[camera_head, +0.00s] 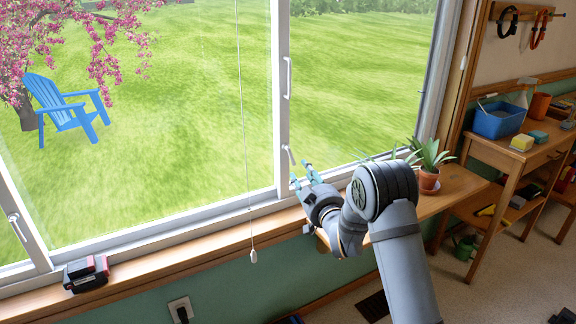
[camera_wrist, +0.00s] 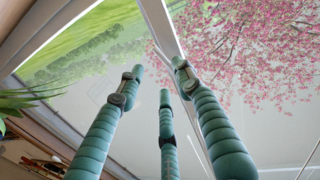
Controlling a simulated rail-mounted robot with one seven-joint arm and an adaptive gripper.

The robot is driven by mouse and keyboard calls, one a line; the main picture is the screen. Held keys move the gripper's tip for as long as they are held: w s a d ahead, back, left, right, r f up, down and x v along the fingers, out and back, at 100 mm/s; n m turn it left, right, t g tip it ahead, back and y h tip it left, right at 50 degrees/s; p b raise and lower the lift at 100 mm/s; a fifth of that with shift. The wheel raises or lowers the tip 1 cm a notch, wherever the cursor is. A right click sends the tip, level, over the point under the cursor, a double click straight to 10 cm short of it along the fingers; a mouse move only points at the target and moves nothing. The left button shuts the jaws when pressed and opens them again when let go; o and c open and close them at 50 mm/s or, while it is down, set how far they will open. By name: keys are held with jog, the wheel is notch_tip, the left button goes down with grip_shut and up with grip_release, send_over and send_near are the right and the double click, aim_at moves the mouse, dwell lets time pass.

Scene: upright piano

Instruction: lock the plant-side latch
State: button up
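The plant-side latch (camera_head: 289,155) is a small white lever low on the white window post between the two panes, on the side nearer the potted plant (camera_head: 429,178). My gripper (camera_head: 302,176) has teal fingers and is just right of and below this latch, close to it. I cannot tell whether they touch. In the wrist view my gripper (camera_wrist: 160,78) shows three fingers spread apart with nothing between them. The white window post (camera_wrist: 160,25) runs beyond the fingertips there. The latch itself is not clear in that view.
A second white latch (camera_head: 18,227) is on the far-left post. A white pull handle (camera_head: 287,77) is higher on the middle post. A blind cord (camera_head: 246,150) hangs left of it. A red-and-black object (camera_head: 86,273) lies on the wooden sill (camera_head: 180,263). A desk (camera_head: 510,155) stands right.

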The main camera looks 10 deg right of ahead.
aim_at(291, 157)
jog(key=w+a, duration=0.1)
jog(key=w, duration=0.6)
jog(key=shift+w+p, duration=0.3)
jog(key=shift+p, duration=0.05)
jog(key=shift+c, duration=0.4)
jog(key=c, duration=0.7)
grip_shut()
